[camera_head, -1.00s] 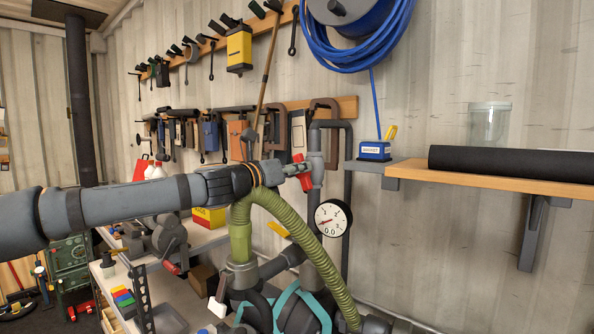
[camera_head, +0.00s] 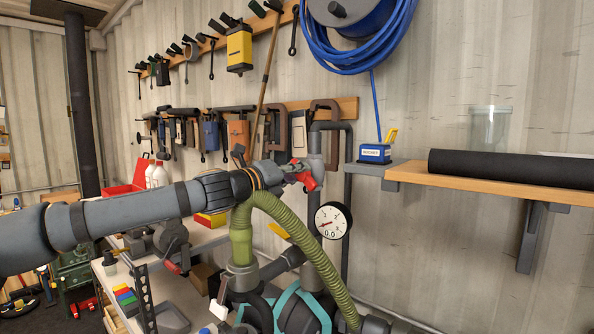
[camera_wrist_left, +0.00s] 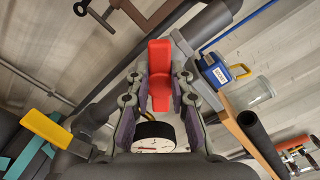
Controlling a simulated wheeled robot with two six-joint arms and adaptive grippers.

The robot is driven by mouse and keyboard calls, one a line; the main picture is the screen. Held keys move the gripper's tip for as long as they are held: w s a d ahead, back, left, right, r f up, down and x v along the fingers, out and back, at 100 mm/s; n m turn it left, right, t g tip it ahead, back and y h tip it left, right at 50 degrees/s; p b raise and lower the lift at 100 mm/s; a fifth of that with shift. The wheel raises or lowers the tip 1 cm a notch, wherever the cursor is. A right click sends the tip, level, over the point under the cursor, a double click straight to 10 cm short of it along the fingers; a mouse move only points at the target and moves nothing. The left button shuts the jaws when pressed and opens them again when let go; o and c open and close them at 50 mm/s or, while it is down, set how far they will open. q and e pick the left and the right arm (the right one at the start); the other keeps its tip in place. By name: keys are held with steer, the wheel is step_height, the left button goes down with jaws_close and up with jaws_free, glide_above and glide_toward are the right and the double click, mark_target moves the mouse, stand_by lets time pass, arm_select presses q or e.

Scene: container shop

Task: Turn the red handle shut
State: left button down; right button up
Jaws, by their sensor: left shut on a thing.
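The red handle (camera_head: 307,181) sits on the grey upright pipe (camera_head: 315,145), slanting down to the right in the head view. My left gripper (camera_head: 292,174) reaches it from the left and is shut on it. In the left wrist view the red handle (camera_wrist_left: 160,78) lies between the two fingers of my left gripper (camera_wrist_left: 160,88). The handle's joint with the pipe is partly hidden. The round white gauge (camera_head: 333,220) is below and to the right, and it shows at the bottom of the left wrist view (camera_wrist_left: 153,138). My right gripper is not in view.
A green ribbed hose (camera_head: 300,245) arches just below my left wrist. A yellow lever (camera_head: 278,231) is beside it. Clamps hang on the wall behind.

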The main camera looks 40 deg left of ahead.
arm_select(q)
steer(key=shift+a+f+n+p, duration=0.1)
steer(key=shift+n+p, duration=0.25)
steer(key=shift+n, duration=1.6)
steer(key=shift+f+n+p, duration=0.1)
steer(key=shift+n+p, duration=0.25)
steer(key=shift+n, duration=1.9)
steer(key=c, duration=1.2)
jaws_free()
steer(key=shift+f, duration=0.1)
